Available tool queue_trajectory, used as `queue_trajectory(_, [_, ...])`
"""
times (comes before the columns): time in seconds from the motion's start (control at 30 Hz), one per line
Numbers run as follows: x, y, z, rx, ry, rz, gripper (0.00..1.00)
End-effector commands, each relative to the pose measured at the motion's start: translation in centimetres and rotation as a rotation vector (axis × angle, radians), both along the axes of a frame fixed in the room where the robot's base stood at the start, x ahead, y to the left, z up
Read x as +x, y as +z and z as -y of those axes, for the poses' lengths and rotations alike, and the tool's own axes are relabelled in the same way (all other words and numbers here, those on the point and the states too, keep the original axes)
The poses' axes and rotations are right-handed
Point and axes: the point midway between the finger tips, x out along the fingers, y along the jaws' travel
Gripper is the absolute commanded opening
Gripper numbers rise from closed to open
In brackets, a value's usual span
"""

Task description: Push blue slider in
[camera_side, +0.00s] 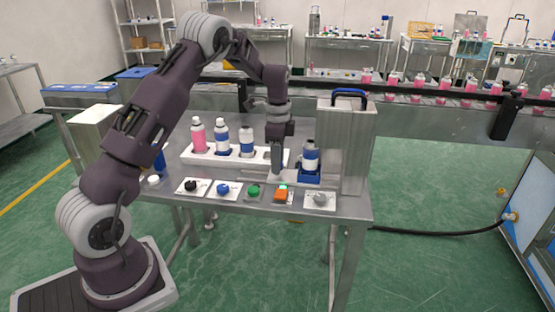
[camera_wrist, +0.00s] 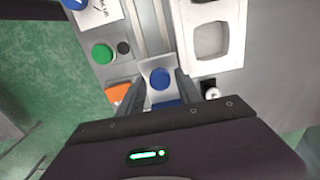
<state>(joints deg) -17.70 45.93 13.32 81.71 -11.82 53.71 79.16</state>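The blue slider shows in the wrist view as a round blue knob (camera_wrist: 160,78) on a light metal plate, with a blue part (camera_wrist: 168,103) just below it in the picture. My gripper (camera_wrist: 161,80) has its two grey fingers apart, one on each side of the knob, with small gaps visible. In the side view my gripper (camera_side: 278,167) points straight down just left of a blue holder (camera_side: 309,177), and it hides the knob there. A bottle with a blue label (camera_side: 310,156) stands upright at the holder. Whether the fingers touch the slider is unclear.
A white tray (camera_side: 225,161) with upright bottles lies left of my gripper. In front are a green button (camera_side: 253,190), an orange box (camera_side: 281,196) and several knobs. A metal box with a blue handle (camera_side: 346,140) stands at the right.

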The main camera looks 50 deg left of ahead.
Motion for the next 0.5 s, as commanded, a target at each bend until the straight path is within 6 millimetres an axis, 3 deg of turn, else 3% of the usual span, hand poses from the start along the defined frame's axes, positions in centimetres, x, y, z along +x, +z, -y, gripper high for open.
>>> queue_trajectory(0.03, [0.01, 0.02, -0.01, 0.000, 0.000, 0.000, 0.29])
queue_trajectory(0.2, [0.01, 0.03, -0.01, 0.000, 0.001, 0.000, 0.00])
queue_trajectory(0.5, [0.01, 0.05, -0.01, -0.001, 0.001, 0.001, 0.00])
